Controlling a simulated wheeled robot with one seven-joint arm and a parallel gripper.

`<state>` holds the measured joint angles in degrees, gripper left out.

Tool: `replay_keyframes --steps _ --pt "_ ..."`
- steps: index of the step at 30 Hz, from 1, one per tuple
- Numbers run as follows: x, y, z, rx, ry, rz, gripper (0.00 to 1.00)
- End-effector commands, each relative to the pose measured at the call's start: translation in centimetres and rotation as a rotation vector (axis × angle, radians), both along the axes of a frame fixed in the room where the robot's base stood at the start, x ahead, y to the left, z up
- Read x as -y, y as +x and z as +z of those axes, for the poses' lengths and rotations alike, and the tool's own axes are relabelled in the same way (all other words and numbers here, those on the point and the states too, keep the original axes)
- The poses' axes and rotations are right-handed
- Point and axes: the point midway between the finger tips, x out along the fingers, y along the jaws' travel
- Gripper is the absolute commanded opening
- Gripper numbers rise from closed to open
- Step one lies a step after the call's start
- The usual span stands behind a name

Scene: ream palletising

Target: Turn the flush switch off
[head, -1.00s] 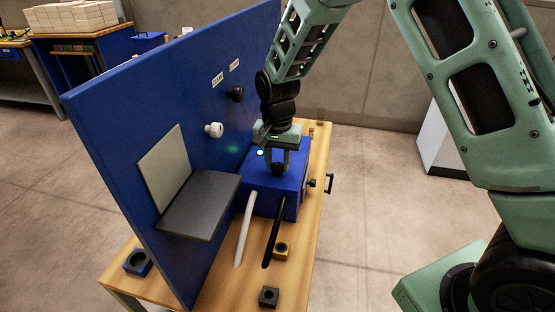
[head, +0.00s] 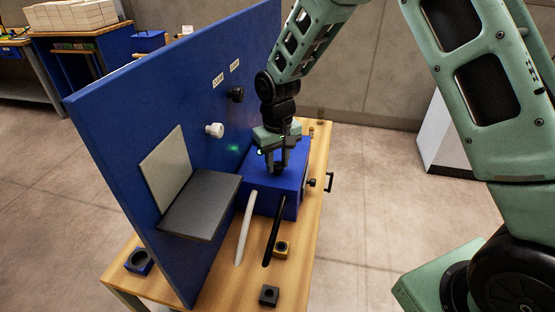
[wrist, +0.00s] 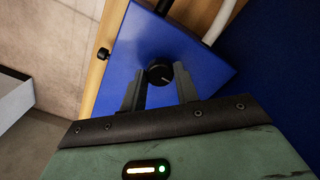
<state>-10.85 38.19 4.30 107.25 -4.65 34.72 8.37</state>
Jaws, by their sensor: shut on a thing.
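The flush switch appears to be the round black knob (wrist: 160,73) with a white pointer line, on top of the blue box (wrist: 190,60). In the head view the blue box (head: 262,187) stands on the wooden table against the blue panel. My gripper (wrist: 158,80) points down at the knob, with one finger on each side of it, and is shut on it. In the head view my gripper (head: 277,168) is over the box top and mostly hides the knob. The pointer line runs across the knob's upper face in the wrist view.
The blue panel (head: 120,130) rises beside the box, with a white knob (head: 214,130), a black knob (head: 236,94) and a grey shelf (head: 200,203). A black handle (head: 329,182) sticks out at right.

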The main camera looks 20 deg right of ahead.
Motion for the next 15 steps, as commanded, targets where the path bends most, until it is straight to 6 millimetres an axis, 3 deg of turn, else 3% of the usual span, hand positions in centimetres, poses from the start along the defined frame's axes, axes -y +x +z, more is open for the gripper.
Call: replay_keyframes --steps 15 --pt "-0.01 -0.02 0.04 -0.001 0.000 0.045 0.08"
